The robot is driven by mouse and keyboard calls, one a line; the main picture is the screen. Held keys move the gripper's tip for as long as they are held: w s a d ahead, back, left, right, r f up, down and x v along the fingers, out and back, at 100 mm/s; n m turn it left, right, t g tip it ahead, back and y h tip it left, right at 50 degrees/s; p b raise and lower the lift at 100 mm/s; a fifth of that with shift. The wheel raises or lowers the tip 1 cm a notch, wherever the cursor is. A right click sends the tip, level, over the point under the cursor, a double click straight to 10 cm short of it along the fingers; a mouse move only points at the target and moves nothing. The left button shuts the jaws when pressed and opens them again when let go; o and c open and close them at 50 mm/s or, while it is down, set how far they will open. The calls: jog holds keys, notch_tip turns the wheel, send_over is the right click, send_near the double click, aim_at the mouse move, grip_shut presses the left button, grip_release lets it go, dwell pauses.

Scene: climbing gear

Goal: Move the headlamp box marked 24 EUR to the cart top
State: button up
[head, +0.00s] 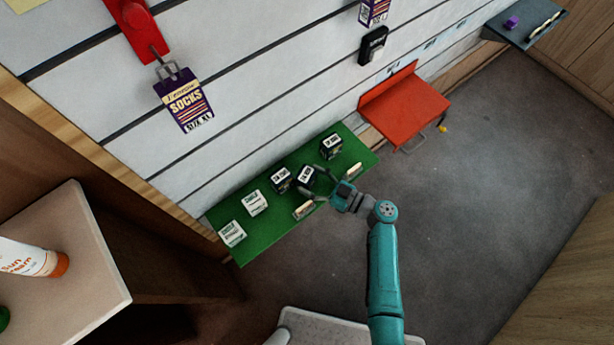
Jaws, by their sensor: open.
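Several small boxes stand on a green shelf (262,236): dark ones with white tops (280,179), (306,176) and (331,147), and white ones (254,203) and (232,234). Their print is too small to read, so I cannot tell which is marked 24 EUR. My gripper (314,187) is open, its fingers reaching over the shelf's front edge at the middle dark box. I cannot tell whether they touch it. A pale grey surface with a raised rim (345,330) shows at the bottom, partly behind my arm; I cannot tell whether it is the cart top.
Price tags (303,210) stand on the shelf's front edge near my gripper. A red shelf (405,105) is to the right. Socks (184,100) hang on the slatted wall. A beige counter (75,265) with a sun cream tube (30,258) is at left. Floor on the right is clear.

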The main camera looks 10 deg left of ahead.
jog(key=v, duration=1)
